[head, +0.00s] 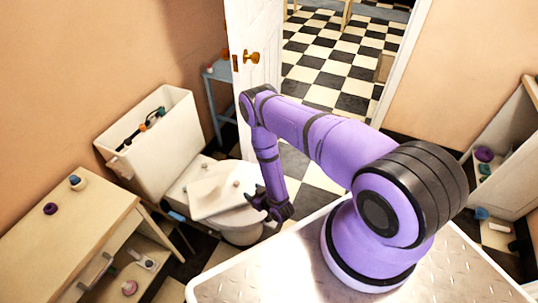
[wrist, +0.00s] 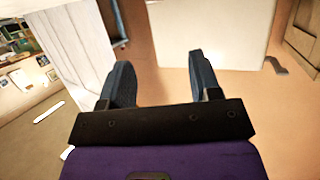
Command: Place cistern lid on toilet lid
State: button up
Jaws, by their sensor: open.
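The toilet's cistern (head: 165,150) stands open at the left against the wall, with its inner fittings showing. A pale flat slab with a small knob, which looks like the cistern lid (head: 208,196), lies slightly askew on top of the closed toilet lid (head: 238,217). My gripper (head: 268,203) is just right of the slab and appears apart from it. In the wrist view my gripper (wrist: 163,75) is open, with nothing between its two fingers. A large white surface (wrist: 208,32) lies beyond them; I cannot tell which part it is.
A wooden side table (head: 85,222) with a purple item and a small jar on top stands at the front left. A blue stand (head: 220,92) is behind the toilet near the open white door (head: 255,70). Shelves (head: 505,165) with small items are at the right. Checkered floor shows through the doorway.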

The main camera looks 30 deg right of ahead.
jog(key=shift+r, duration=0.1)
jog(key=w+d+r+g+h, duration=0.1)
jog(key=w+r, duration=0.7)
jog(key=r, duration=0.3)
jog(key=w+r+g, duration=0.1)
jog(key=w+r, duration=0.8)
jog(key=r, duration=0.3)
notch_tip(320, 180, up, 26)
jog(key=d+g+h, duration=0.2)
jog(key=s+d+r+m+g, duration=0.1)
jog(key=s+r+m+g, duration=0.1)
jog(key=s+r, duration=1.65)
jog(key=s+r+g, duration=0.1)
jog(key=s+r, duration=0.3)
jog(key=s, duration=0.8)
jog(key=s+r+g, duration=0.1)
jog(key=s+r, duration=0.3)
jog(key=s, duration=0.8)
jog(key=shift+s+d+m, duration=0.15)
jog(key=shift+s+m, duration=0.2)
jog(key=shift+m, duration=0.05)
